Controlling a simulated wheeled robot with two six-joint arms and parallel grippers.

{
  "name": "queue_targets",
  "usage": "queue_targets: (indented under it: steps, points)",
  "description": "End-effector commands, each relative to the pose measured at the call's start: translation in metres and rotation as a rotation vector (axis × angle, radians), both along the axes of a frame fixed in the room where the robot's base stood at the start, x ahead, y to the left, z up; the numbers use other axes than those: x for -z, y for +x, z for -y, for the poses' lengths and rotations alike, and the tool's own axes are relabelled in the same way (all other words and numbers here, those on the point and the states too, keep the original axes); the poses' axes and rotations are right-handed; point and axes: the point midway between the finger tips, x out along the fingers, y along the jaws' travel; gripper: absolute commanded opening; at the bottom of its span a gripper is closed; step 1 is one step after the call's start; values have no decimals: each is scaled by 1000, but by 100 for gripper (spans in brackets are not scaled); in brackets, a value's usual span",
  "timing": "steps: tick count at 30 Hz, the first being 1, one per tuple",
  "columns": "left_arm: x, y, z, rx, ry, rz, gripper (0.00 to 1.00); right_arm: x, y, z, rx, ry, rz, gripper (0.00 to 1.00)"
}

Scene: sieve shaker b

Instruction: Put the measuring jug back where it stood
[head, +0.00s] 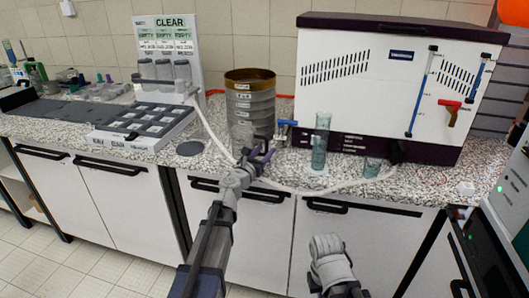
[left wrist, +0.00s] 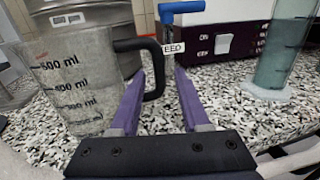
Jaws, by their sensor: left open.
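The clear measuring jug (left wrist: 75,90) with black ml marks stands upright on the speckled counter at the left of the left wrist view, its black handle (left wrist: 157,70) toward my gripper. In the head view the jug (head: 242,136) is in front of the sieve stack and partly hidden by my gripper. My left gripper (head: 261,150) is open. In the left wrist view its purple fingers (left wrist: 160,80) lie on either side of the handle, which shows between them; I cannot tell whether they touch it. My right gripper is not in view.
The metal sieve stack (head: 250,100) stands behind the jug. A white machine (head: 390,85), a blue-handled tap (head: 287,123), a tall cylinder (head: 320,140) and a small beaker (head: 372,167) are to the right. A pale hose (head: 300,190) runs along the counter front. A dark disc (head: 190,148) lies left.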

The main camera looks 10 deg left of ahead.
Motion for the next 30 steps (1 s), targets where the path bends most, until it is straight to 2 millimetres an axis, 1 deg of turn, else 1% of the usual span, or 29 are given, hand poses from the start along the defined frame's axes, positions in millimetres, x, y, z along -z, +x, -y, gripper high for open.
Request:
queue_targets:
  steps: [1,5,15,18,22,28,30]
  points:
    - [1,-8,-2,-1,0,0,46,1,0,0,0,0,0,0]
    - [1,-27,-6,-2,0,0,46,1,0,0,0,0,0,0]
    - [1,-96,-21,-2,0,0,46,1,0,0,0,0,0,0]
    - [1,-108,-25,-1,0,0,46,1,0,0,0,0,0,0]
    - [1,-115,-26,0,0,0,46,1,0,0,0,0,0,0]
    - [1,-114,-27,0,0,0,46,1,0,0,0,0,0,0]
    - [2,-114,-23,10,17,0,46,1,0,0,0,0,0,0]
